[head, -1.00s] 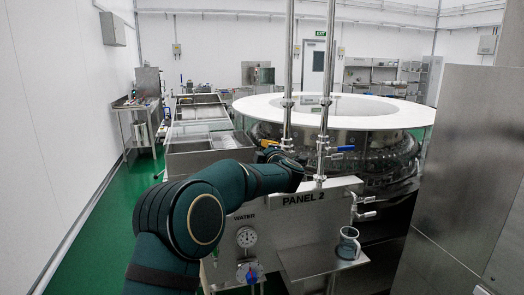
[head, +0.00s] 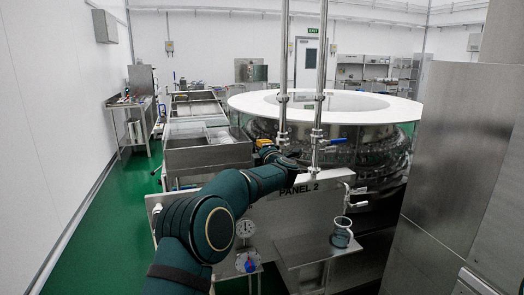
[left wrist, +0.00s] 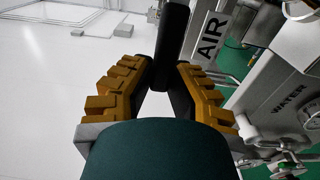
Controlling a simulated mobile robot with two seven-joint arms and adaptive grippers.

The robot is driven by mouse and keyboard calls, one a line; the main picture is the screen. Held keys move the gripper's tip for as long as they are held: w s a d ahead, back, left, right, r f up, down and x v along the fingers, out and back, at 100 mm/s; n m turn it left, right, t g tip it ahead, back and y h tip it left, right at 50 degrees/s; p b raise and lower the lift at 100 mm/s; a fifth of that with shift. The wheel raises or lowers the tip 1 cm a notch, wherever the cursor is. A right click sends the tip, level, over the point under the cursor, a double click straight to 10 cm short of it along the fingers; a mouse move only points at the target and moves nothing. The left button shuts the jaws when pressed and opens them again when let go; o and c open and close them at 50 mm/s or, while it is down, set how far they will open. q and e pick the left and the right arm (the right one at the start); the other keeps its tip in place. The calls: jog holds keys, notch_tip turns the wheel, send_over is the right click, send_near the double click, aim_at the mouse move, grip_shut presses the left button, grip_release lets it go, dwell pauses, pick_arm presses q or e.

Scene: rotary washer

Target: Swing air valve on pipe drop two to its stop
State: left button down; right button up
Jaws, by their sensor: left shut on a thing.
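Two vertical pipes rise behind the panel, a left pipe (head: 283,60) and a right pipe (head: 321,60). The right pipe has a valve with a blue lever (head: 334,141) pointing right. My left gripper (head: 266,148), with orange fingers, is beside the left pipe, low on its left side. In the left wrist view my left gripper (left wrist: 162,92) is shut on a dark bar-like handle (left wrist: 172,45), which extends up past the fingertips. An AIR label (left wrist: 210,36) is just right of it. The valve body is hidden in the head view. My right gripper is not in view.
A clear mug (head: 342,232) is at a small shelf (head: 300,250) on the right. The large round washer (head: 400,112) stands behind, and a steel cabinet (head: 440,170) is at right.

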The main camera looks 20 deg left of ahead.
pick_arm(q)
jog(key=c, duration=0.9)
grip_release()
jog(key=shift+f, duration=0.1)
jog(key=v, duration=1.2)
